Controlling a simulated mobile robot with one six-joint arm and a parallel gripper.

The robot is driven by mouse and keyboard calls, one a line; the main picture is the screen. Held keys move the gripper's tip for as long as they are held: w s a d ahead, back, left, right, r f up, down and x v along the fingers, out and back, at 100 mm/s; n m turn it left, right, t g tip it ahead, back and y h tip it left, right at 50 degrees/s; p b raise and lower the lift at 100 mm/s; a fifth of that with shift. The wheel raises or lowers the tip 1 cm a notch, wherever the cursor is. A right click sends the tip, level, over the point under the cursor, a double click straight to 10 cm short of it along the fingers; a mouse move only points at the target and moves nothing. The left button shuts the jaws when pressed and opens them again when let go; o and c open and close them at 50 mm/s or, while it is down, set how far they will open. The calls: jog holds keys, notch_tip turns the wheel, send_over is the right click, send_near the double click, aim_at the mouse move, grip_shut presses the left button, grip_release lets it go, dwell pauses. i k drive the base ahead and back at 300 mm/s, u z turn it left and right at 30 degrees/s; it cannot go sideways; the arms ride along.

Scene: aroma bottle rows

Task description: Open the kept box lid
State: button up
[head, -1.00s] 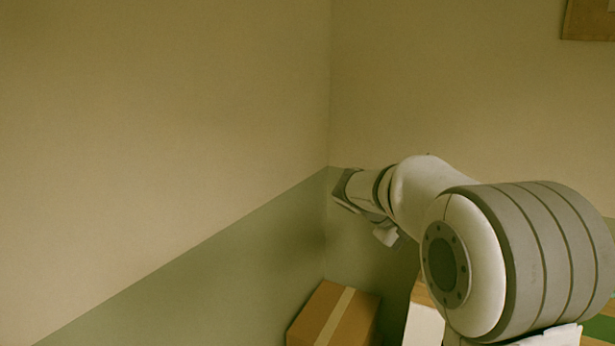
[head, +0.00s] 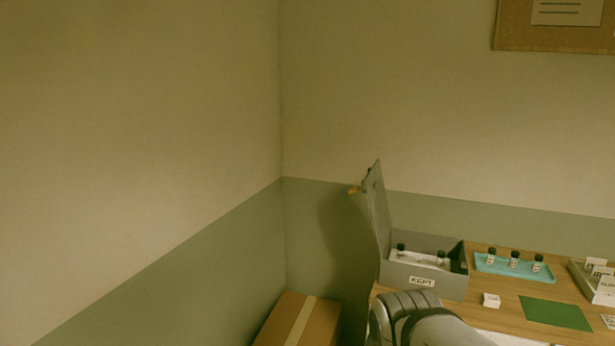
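The grey kept box (head: 450,287) stands on the left end of the wooden table, with a "KEPT" label on its front. Its lid (head: 379,215) stands up at the box's left side, open and close to vertical. Dark-capped bottles (head: 440,258) show in a white insert inside the box. My arm shows at the bottom edge in front of the box. My gripper is not in view.
A teal tray (head: 490,268) with three bottles stands right of the box. A white block (head: 491,300) and a green mat (head: 556,313) lie in front of it. A grey holder (head: 590,283) is at the right edge. A cardboard box (head: 285,322) stands at the left below the table.

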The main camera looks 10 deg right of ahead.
aim_at(377, 199)
jog(key=k, duration=0.4)
jog(key=z, duration=0.4)
jog(key=i, duration=1.55)
jog(key=z, duration=0.25)
